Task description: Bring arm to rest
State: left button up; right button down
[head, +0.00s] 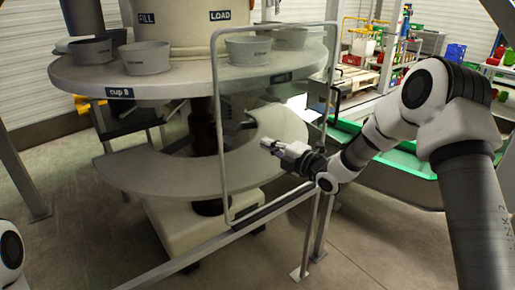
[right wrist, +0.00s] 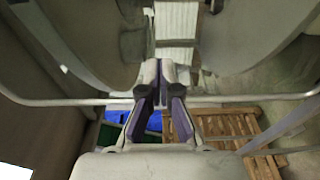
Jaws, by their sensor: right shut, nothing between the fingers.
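My right gripper (head: 268,144) is shut and empty. In the head view it is held out in front of the lower curved grey shelf (head: 150,172) of the machine, near the upright frame bar. In the right wrist view its fingers (right wrist: 160,72) are together with nothing between them, and a grey metal rail (right wrist: 235,100) crosses behind them. My right arm reaches in from the right of the head view. Only a small part of my left arm shows at the lower left edge, and the left gripper is out of the picture.
The machine's upper round table (head: 175,80) carries several grey cups, including one cup (head: 248,50) under the LOAD label. A bent metal guard frame (head: 217,130) stands close to my right gripper. A green-edged tray (head: 385,150) lies behind my right arm. A wooden pallet (right wrist: 225,125) shows in the right wrist view.

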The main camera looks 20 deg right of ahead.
jog(key=shift+s+a, duration=0.25)
jog(key=shift+a, duration=0.55)
jog(key=shift+f, duration=0.25)
jog(key=s+a+f+m+g+h, duration=0.1)
jog(key=s+a+f+m+g, duration=0.15)
jog(key=s+f, duration=0.55)
jog(key=s+a+f+m+g+h, duration=0.1)
jog(key=s+a+f+g, duration=0.2)
jog(key=f, duration=0.9)
jog(key=s+a+f+m+g+h, duration=0.1)
jog(key=s+f+m+g, duration=0.15)
jog(key=s+f, duration=0.65)
jog(key=s+d+f+m+g+h, duration=0.2)
jog(key=s+f+m+g, duration=0.2)
jog(key=s+m, duration=0.4)
jog(key=s+d+f+m+g+h, duration=0.2)
jog(key=s+f+m+g, duration=0.2)
jog(key=s+m, duration=0.5)
jog(key=s, duration=0.7)
jog(key=shift+s+f, duration=0.2)
jog(key=shift+f, duration=0.05)
